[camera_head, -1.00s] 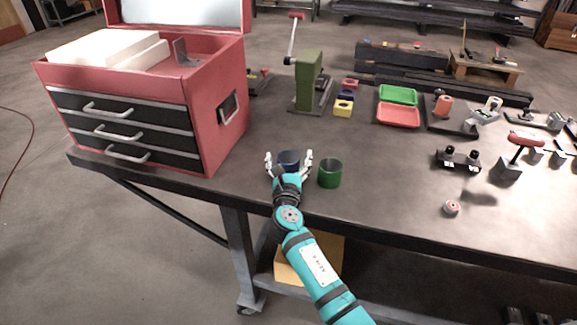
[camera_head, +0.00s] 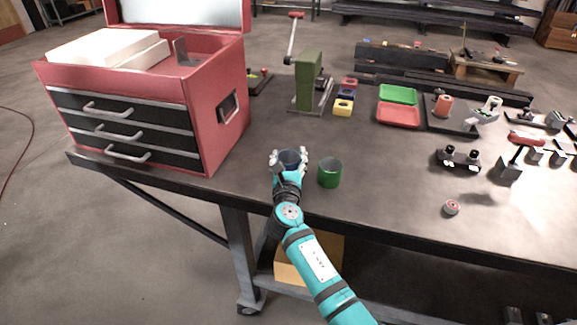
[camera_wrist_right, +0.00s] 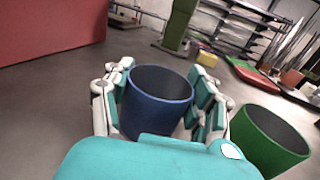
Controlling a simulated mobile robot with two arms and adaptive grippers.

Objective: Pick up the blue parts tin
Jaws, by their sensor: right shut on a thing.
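The blue parts tin (camera_head: 290,158) is a small open-topped cylinder near the front edge of the workbench. It is upright in the right wrist view (camera_wrist_right: 157,104). My right gripper (camera_head: 289,160) is shut on it, with one finger pressed on each side, as the right wrist view (camera_wrist_right: 160,105) shows. The tin's lower front is hidden by my gripper, and I cannot tell whether its base touches the bench. My left gripper is not in view.
A green tin (camera_head: 330,173) stands close on the right of my right gripper. A red toolbox (camera_head: 222,115) is at the left. A green press (camera_head: 308,82) stands behind, and green (camera_head: 398,94) and red (camera_head: 398,116) trays lie farther right. The bench front right of the green tin is mostly clear.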

